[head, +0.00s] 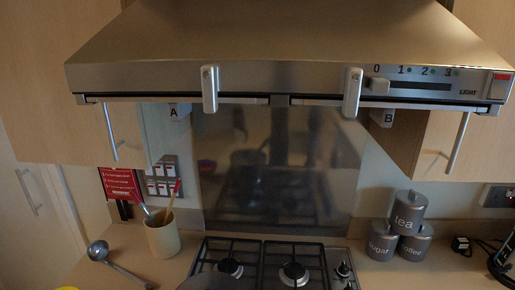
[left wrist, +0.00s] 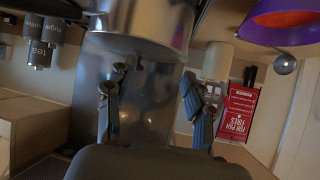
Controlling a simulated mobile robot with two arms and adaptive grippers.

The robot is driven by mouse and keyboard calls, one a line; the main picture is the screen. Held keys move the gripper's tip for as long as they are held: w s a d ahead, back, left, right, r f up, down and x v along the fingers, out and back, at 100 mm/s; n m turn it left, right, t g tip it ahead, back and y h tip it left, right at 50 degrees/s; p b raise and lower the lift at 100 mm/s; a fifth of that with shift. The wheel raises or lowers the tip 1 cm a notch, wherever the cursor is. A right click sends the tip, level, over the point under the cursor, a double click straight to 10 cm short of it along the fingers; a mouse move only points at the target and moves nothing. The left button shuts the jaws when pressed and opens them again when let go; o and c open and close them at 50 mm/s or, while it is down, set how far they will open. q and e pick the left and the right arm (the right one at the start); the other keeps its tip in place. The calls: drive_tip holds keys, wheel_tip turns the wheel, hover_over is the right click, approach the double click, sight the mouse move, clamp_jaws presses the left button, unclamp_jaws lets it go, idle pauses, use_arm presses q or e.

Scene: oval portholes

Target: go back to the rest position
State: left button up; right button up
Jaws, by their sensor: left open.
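My left gripper (left wrist: 153,82) shows in the left wrist view with its two fingers apart and nothing between them. A large shiny metal pot (left wrist: 140,30) is just beyond the fingertips in that view; I cannot tell whether they touch it. Neither of my grippers shows in the head view. My right gripper is in neither view.
The gas hob (head: 290,268) lies below the steel hood (head: 290,50). A utensil pot (head: 162,235) and ladle (head: 105,255) are left, grey canisters (head: 405,225) right. A purple and orange bowl (left wrist: 285,22) and red sign (left wrist: 238,112) show in the wrist view.

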use_arm(q)
drive_tip(key=s+d+f+n+g+y, duration=0.1)
drive_tip(key=s+f+g+y, duration=0.1)
drive_tip(key=s+f+g, duration=0.8)
drive_tip(key=s+f+t+b, duration=0.1)
drive_tip(key=s+f+b, duration=0.15)
drive_tip(key=f, duration=1.35)
drive_tip(key=s+f+b, duration=0.1)
drive_tip(key=f+b, duration=0.2)
drive_tip(key=f, duration=1.2)
drive_tip(key=s+a+f+b, duration=0.1)
drive_tip(key=s+f+b, duration=0.2)
drive_tip(key=s+f, duration=0.5)
drive_tip(key=s+a+f+g+b, duration=0.1)
drive_tip(key=s+f+b, duration=0.2)
drive_tip(key=s+f, duration=0.6)
wheel_tip(320, 180, down, 7)
drive_tip(key=shift+a+r+y, duration=0.1)
drive_tip(key=shift+a+y, duration=0.2)
drive_tip(key=shift+a, duration=0.05)
drive_tip(key=shift+s, duration=0.1)
